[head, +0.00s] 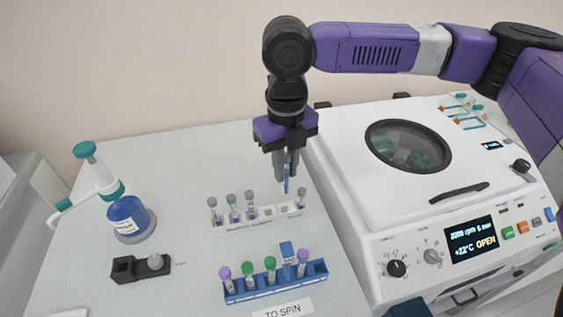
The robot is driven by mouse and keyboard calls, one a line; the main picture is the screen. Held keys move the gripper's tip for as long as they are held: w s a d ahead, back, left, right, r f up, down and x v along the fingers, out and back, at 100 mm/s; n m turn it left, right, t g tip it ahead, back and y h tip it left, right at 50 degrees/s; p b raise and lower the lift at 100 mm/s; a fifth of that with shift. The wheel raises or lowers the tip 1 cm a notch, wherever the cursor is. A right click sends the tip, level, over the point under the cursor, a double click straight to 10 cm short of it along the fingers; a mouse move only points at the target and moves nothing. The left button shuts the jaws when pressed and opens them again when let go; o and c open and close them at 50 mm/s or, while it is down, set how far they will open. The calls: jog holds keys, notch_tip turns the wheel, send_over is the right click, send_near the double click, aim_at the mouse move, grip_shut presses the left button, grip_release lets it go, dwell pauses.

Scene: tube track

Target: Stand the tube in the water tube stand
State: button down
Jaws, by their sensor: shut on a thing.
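My gripper (286,172) points down and is shut on a slim tube (286,185), whose bluish lower end shows below the fingertips. The tube looks upright; its cap is hidden by the fingers. It appears above the right part of a white tube stand (262,221). Several grey-capped tubes stand in the left part of that stand and one at its right end (300,192). Between them are open places. The stand's front lettering is too small to read, so I cannot tell for sure that it is the water tube stand.
A blue rack (262,295) with purple- and green-capped tubes stands in front, by a "TO SPIN" label (284,309). The white centrifuge (350,190) is close on the right, its display reading OPEN. A blue dispenser bottle (128,216) and black holder (138,268) stand left.

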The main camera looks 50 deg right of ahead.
aim_at(285, 193)
jog(key=shift+f+b, duration=2)
jog(key=shift+f, duration=0.2)
jog(key=shift+f+p, duration=0.3)
jog(key=shift+p, duration=0.45)
jog(key=shift+f+b, duration=0.4)
jog(key=shift+f, duration=0.9)
jog(key=c, duration=1.3)
grip_release()
jog(key=shift+r, duration=0.15)
jog(key=shift+r, duration=3.75)
